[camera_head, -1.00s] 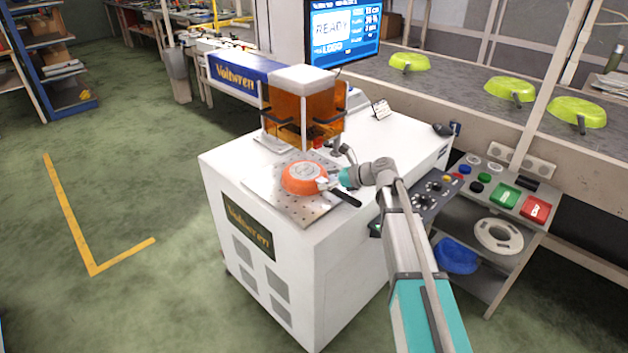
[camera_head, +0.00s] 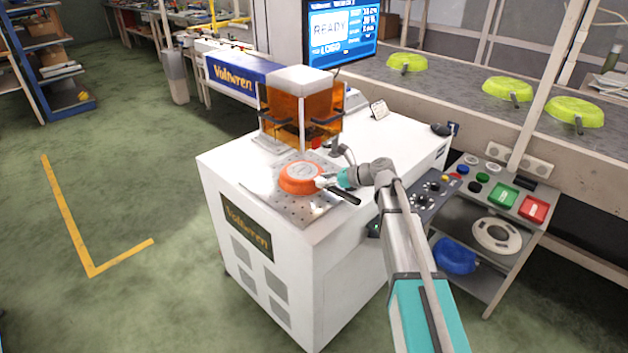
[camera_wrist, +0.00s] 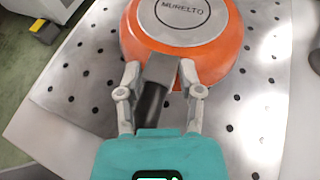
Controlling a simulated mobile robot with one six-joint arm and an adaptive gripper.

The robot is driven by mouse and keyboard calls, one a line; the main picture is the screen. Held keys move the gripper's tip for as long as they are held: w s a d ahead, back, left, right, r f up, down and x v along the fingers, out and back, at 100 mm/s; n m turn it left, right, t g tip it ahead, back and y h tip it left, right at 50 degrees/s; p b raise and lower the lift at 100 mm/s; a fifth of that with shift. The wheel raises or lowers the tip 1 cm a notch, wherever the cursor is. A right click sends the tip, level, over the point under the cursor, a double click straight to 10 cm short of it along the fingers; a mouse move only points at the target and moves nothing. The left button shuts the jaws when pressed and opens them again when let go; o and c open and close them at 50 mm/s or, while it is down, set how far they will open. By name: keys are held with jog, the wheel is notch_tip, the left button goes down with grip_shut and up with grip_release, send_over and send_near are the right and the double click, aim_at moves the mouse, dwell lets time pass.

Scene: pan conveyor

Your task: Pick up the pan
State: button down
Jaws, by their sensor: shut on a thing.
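An orange pan (camera_head: 300,178) lies upside down on a perforated metal plate (camera_head: 290,212) on top of the white machine. In the wrist view the pan (camera_wrist: 214,62) shows its pale base, marked "MURELTO", and its dark handle (camera_wrist: 154,96) points toward me. My gripper (camera_head: 324,183) is at the near side of the pan, where the handle joins it. In the wrist view my gripper (camera_wrist: 160,80) has one finger on each side of the handle and is shut on it. I cannot tell whether the pan touches the plate.
An amber-screened unit (camera_head: 300,105) stands behind the pan. A monitor (camera_head: 342,30) reading "READY" is farther back. A button panel (camera_head: 500,192) is at the right. Several green pans (camera_head: 508,88) sit on the conveyor (camera_head: 450,85) behind. The floor at left is clear.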

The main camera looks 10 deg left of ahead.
jog(key=shift+r, duration=0.2)
notch_tip(320, 180, up, 3)
jog(key=p, duration=0.3)
jog(key=shift+r+p, duration=0.15)
jog(key=shift+p, duration=0.25)
jog(key=s+d, duration=0.2)
jog(key=d, duration=0.6)
jog(key=s+d, duration=0.2)
jog(key=d, duration=0.7)
jog(key=shift+s+d, duration=0.2)
jog(key=shift+s, duration=0.1)
